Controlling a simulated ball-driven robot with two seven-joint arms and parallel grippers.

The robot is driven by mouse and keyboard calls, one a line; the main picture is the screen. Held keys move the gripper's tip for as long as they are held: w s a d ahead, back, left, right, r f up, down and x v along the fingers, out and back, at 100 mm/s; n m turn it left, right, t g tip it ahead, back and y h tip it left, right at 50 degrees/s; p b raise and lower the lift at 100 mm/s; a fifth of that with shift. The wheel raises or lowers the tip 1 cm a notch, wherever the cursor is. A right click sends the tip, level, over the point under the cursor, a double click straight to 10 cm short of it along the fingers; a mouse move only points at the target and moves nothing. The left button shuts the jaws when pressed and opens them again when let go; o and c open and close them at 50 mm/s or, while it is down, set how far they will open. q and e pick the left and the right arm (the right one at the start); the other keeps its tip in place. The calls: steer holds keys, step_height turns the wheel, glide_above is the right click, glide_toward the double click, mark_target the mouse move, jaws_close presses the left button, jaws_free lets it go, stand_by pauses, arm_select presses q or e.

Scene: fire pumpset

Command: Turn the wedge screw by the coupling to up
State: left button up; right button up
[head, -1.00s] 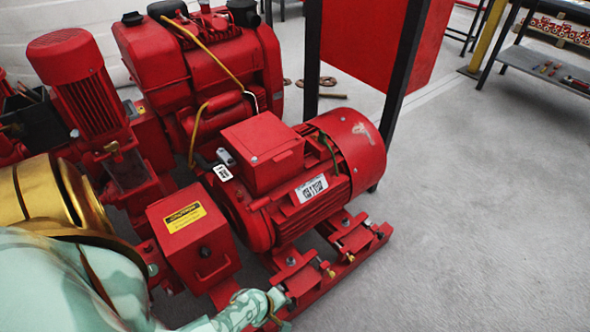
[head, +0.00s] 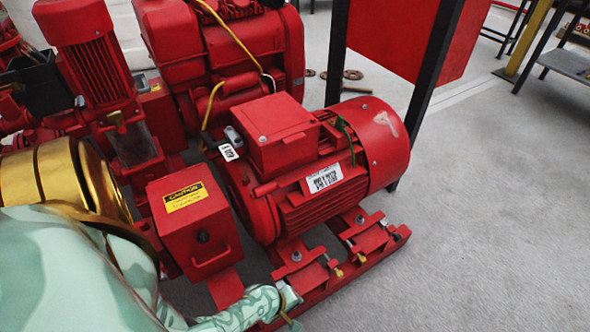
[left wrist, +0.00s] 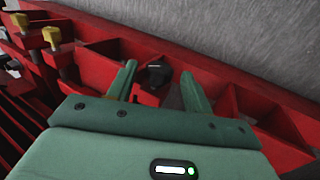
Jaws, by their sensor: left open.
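A dark round knob-like screw head (left wrist: 158,72) shows in the left wrist view, on the red base frame between my fingers; which way it is turned I cannot tell. It is hidden in the head view. My left gripper (left wrist: 158,87) is open, with a finger on each side of the dark head; contact is not clear. In the head view my left gripper (head: 289,302) is low beside the motor base. The red coupling guard (head: 195,225) with a yellow caution label stands just behind it. My right gripper is not in view.
Yellow screw heads (left wrist: 52,36) stand on the frame in the left wrist view. The red motor (head: 320,175) rises beyond my left gripper. Red frame walls (left wrist: 225,95) surround the fingers. Clear grey floor (head: 480,230) lies to the right.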

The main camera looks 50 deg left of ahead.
arm_select(q)
steer(key=shift+w+f, duration=0.25)
steer(key=shift+f, duration=0.2)
steer(key=c, duration=1)
steer(key=shift+w+r+g+p, duration=0.25)
steer(key=shift+r+g+p, duration=0.05)
steer(key=shift+g+p, duration=0.2)
steer(key=shift+w+g+p, duration=0.1)
steer(key=shift+g+p, duration=0.3)
steer(key=shift+g, duration=0.3)
steer(key=shift+f+g, duration=0.1)
steer(key=shift+g, duration=0.2)
steer(key=shift+f+g, duration=0.1)
steer(key=shift+g, duration=0.3)
steer(key=shift+w+d+f+g+b, duration=0.1)
steer(key=shift+g+b, duration=0.35)
steer(key=shift+g, duration=0.25)
steer(key=shift+g+b, duration=0.35)
steer(key=shift+g, duration=0.15)
steer(key=shift+w+g+y, duration=0.1)
steer(key=shift+g+y, duration=0.2)
steer(key=shift+g, duration=0.2)
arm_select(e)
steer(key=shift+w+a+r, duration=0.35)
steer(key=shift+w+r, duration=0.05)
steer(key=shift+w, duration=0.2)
